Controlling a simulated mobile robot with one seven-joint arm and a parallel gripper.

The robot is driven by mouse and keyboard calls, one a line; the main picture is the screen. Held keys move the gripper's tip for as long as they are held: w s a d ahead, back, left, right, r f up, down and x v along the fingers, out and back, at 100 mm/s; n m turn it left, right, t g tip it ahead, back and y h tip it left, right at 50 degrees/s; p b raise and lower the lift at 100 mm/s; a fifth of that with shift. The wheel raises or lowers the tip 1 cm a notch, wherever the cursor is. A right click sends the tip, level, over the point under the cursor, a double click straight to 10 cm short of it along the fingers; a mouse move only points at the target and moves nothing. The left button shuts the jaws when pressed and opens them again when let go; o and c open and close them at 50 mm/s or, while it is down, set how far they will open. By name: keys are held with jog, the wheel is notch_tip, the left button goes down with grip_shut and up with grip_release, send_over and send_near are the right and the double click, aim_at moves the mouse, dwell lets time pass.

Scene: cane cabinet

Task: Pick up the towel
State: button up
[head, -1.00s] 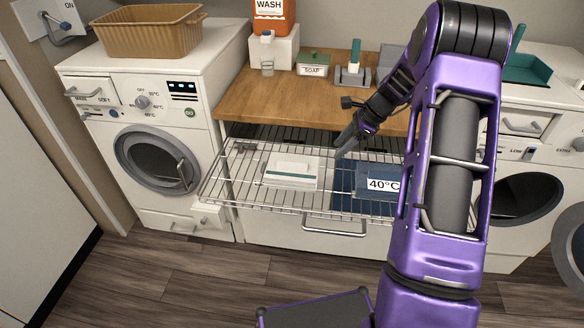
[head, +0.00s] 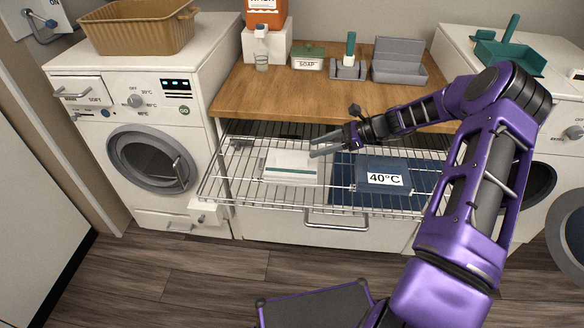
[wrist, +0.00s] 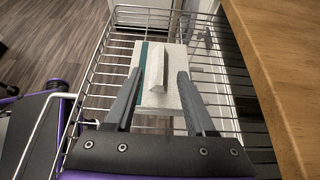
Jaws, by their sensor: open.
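A white folded towel (head: 291,168) with a teal stripe lies on the left part of the wire rack, with a raised ridge along its top. In the wrist view the towel (wrist: 165,98) lies beyond and between my fingers. My gripper (head: 318,148) is open and empty, its fingers pointing left near the towel's back right side. In the wrist view my gripper's (wrist: 161,74) fingertips frame the towel's ridge. I cannot tell the exact height of the fingers above it.
The wooden counter (head: 290,96) stands just behind and above, carrying a soap box (head: 308,62) and grey holders. A washer (head: 150,125) stands left.

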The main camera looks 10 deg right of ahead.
aim_at(294, 158)
jog(key=x, duration=0.2)
jog(key=shift+w+a+f, duration=0.15)
jog(key=shift+a+f, duration=0.05)
jog(key=shift+a, duration=0.1)
jog(key=x, duration=0.2)
jog(key=f+x, duration=0.1)
jog(key=x, duration=0.1)
jog(key=shift+d, duration=0.15)
jog(key=shift+w+a+f, duration=0.15)
jog(key=shift+a+f, duration=0.1)
jog(key=shift+a, duration=0.2)
grip_shut()
